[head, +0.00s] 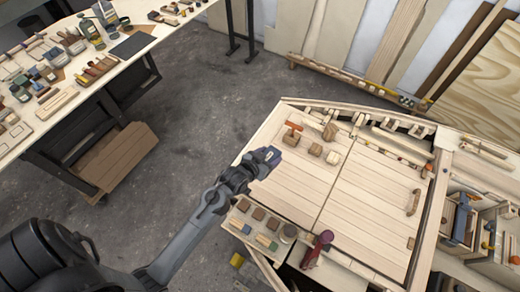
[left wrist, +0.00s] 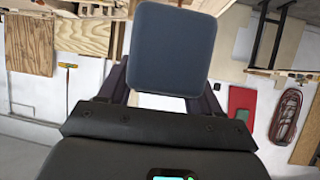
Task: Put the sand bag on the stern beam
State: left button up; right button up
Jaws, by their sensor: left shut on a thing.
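My left gripper (head: 264,158) reaches in from the lower left and is over the left edge of the plywood hull. It is shut on a dark blue-grey padded block with rounded corners, which I take to be the sand bag (left wrist: 171,50). In the left wrist view the bag fills the space between and beyond the fingers. Only a small dark part of it shows in the head view. Pale wooden beams edge the hull, including a cross beam (head: 435,205) right of the deck panels; I cannot tell which one is the stern beam. My right gripper is not in view.
Small wooden blocks (head: 315,149) lie on the deck panels (head: 350,200). A tray of blocks (head: 262,222) and a red tool (head: 318,248) are at the near edge. A cluttered workbench (head: 100,60) stands at left, with open floor (head: 195,110) between.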

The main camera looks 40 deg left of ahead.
pick_arm(q)
jog(key=w+a+f+n+y+b, duration=0.1)
jog(key=w+a+f+b, duration=0.5)
jog(key=w+a+b, duration=0.25)
jog(key=w+a+f+y+b, duration=0.1)
jog(key=w+a+f+b, duration=0.4)
jog(key=w+a+b, duration=0.3)
jog(key=f, duration=0.2)
jog(key=f+b, duration=0.1)
jog(key=f, duration=0.1)
jog(key=f+b, duration=0.1)
jog(key=f, duration=0.1)
jog(key=shift+s+d+f, duration=0.3)
jog(key=shift+s, duration=0.1)
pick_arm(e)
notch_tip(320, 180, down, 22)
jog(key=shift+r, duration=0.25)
pick_arm(q)
jog(key=shift+f+b, duration=0.6)
jog(key=shift+f, duration=0.9)
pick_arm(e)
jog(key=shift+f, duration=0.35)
pick_arm(q)
jog(key=shift+f, duration=0.1)
jog(key=o, duration=1.1)
jog(key=shift+f+h, duration=0.2)
jog(key=shift+h, duration=0.1)
jog(key=o, duration=0.4)
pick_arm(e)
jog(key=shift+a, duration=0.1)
